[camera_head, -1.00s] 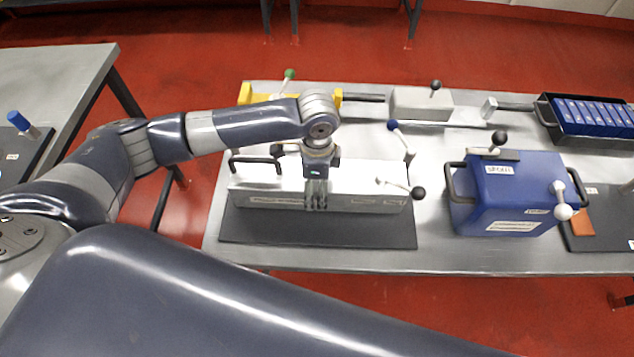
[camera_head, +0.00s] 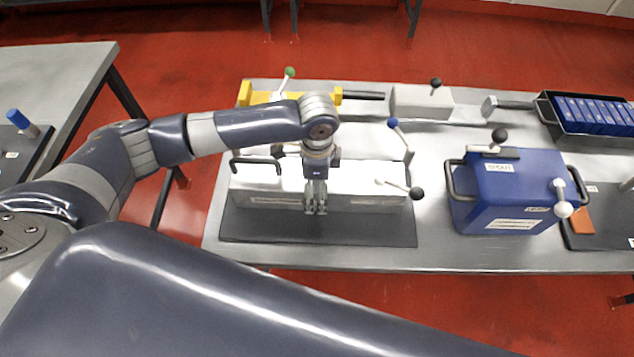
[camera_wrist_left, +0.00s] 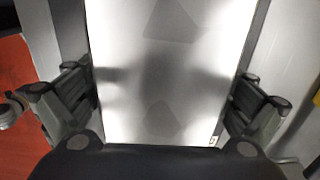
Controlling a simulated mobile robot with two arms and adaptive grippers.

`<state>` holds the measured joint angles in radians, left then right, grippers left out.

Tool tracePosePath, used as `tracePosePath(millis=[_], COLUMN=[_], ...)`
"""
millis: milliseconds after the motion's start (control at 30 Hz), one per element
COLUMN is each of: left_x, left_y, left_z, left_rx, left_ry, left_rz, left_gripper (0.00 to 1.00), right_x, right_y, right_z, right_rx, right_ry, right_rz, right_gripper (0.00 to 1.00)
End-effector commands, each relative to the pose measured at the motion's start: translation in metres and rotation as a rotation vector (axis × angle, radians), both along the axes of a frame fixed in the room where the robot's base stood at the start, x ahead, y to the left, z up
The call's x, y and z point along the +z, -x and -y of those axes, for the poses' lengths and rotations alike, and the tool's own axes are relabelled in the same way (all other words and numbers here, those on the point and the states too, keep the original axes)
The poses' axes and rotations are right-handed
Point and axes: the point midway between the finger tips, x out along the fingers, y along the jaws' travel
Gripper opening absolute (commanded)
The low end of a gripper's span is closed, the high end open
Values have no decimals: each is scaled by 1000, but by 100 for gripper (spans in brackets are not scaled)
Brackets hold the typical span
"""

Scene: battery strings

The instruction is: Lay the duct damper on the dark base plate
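The duct damper, a long silver box (camera_head: 370,178) with a dark handle at its left and a black-knobbed lever at its right, is level over the dark base plate (camera_head: 320,232). I cannot tell whether a thin gap is left under it. My left gripper (camera_head: 316,211) points down at its middle, one finger against its front face. In the left wrist view the box's bright top (camera_wrist_left: 168,80) lies between both finger pads, which meet its long edges. The gripper looks shut on it. My right gripper is not in view.
A blue box (camera_head: 520,185) with handles and levers stands to the right. Behind are a yellow fixture (camera_head: 245,93), a smaller silver block (camera_head: 421,103) and a black tray (camera_head: 568,123) of blue cells. Another table (camera_head: 60,70) is at the left.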

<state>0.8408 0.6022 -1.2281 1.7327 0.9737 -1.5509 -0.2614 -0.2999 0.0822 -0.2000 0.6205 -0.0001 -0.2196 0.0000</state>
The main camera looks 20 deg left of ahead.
Motion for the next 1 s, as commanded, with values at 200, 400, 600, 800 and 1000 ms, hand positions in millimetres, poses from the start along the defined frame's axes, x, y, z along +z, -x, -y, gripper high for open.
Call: tracePosePath(millis=[200, 400, 600, 800, 1000], left_x=[-2, 15, 58, 96, 116], left_y=[2, 0, -1, 0, 0], left_z=[-1, 0, 0, 0, 0], left_rx=[0, -1, -1, -1, 0], left_ry=[-3, 0, 0, -1, 0], left_rz=[-5, 0, 3, 2, 0], left_gripper=[98, 98, 98, 98, 98], right_x=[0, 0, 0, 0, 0], right_y=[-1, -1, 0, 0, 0], right_z=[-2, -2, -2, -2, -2], right_rx=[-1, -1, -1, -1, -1], right_ry=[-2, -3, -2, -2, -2], right_rz=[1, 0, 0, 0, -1], right_gripper=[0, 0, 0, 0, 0])
